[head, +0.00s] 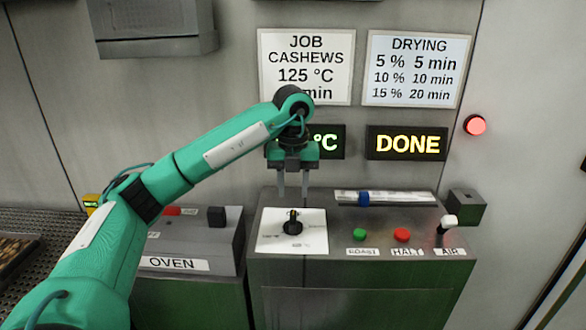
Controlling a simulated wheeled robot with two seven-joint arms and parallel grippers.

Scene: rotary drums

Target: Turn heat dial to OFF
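The heat dial (292,224) is a small black knob on a white square plate (266,243) at the left of the grey control panel. A pale mark shows near the knob's upper side. Small labels surround it, too small to read surely. My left gripper (293,195) is above and slightly behind the knob, fingers pointing down and apart, with nothing between them. It looks clear of the knob. My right gripper is not in view.
The panel also carries a blue slider (364,199), a green button (359,235), a red HALT button (401,234) and a white-tipped AIR lever (448,222). An OVEN box (190,241) stands left. A lit sign (406,143) reads DONE.

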